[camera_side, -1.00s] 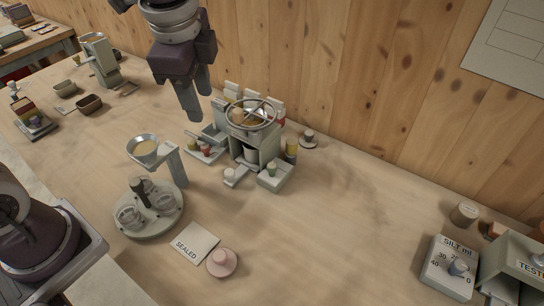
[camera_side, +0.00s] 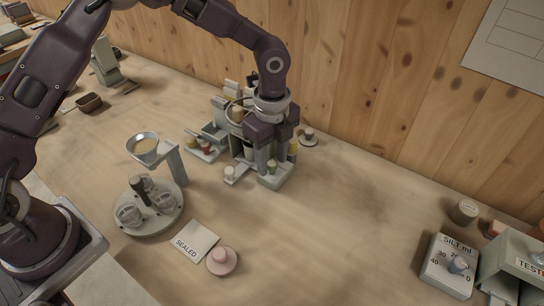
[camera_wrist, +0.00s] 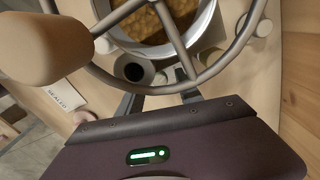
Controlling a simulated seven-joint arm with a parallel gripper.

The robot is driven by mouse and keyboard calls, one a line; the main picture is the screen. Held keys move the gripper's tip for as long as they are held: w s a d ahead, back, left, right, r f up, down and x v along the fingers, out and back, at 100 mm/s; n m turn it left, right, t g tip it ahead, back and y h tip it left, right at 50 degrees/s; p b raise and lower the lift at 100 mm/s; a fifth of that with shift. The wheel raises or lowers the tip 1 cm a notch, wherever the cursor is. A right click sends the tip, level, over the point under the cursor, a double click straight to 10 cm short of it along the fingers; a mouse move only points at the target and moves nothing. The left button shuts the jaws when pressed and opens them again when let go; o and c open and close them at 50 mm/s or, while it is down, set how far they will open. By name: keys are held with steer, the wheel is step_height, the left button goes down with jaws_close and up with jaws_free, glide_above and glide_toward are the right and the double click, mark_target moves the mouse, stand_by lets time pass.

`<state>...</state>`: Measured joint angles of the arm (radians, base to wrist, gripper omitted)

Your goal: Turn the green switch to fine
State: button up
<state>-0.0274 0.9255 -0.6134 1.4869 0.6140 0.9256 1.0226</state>
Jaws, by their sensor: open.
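The green switch (camera_side: 271,167) is a small upright green knob on a pale grey box (camera_side: 272,182) at the front right of the feed mixer. My gripper (camera_side: 271,156) points down just above it, fingers open and apart; nothing shows between them. In the side view the hand covers much of the mixer and its handwheel. In the wrist view my gripper (camera_wrist: 159,101) is partly behind the wheel rim (camera_wrist: 210,75), and I cannot make out the green switch there. The switch's setting and any marking for fine are too small to read.
A bowl of brown feed (camera_wrist: 165,28) sits under the wheel, whose wooden handle (camera_wrist: 45,42) is close to the wrist camera. A round stand with jars (camera_side: 150,208) is at front left. The table's centre right is clear.

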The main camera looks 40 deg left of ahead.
steer(key=shift+c, duration=0.4)
jaws_close()
steer(key=n, duration=0.4)
steer(key=shift+n, duration=0.3)
steer(key=shift+o, duration=0.4)
jaws_free()
steer(key=shift+r, duration=0.1)
